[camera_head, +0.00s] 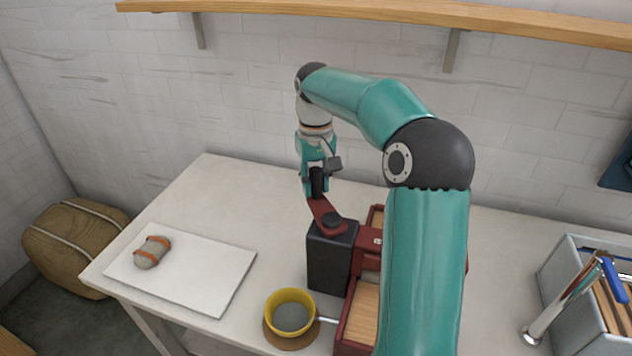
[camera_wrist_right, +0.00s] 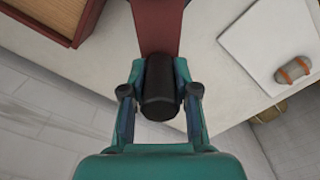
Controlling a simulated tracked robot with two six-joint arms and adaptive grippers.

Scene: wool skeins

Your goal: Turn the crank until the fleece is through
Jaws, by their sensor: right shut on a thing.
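The machine has a dark grey box (camera_head: 331,262) and a dark red frame (camera_head: 367,262) with wood-coloured panels, standing near the middle of the table. A dark red crank arm (camera_head: 325,211) lies across the top of the box and points to the back left. My right gripper (camera_head: 316,181) is shut on the black crank handle (camera_wrist_right: 160,88) at its outer end. In the right wrist view the fingers sit on both sides of the handle, and the red crank arm runs up from it. My right arm hides much of the machine. I cannot make out any fleece. My left gripper is not in view.
A grey skein with orange bands (camera_head: 151,252) lies on a white mat (camera_head: 205,272) at left. A yellow cup (camera_head: 290,311) stands close to the machine's front. A grey bin (camera_head: 570,285) stands at right, a wooden shelf (camera_head: 380,14) above, a brown sack (camera_head: 72,240) on the floor.

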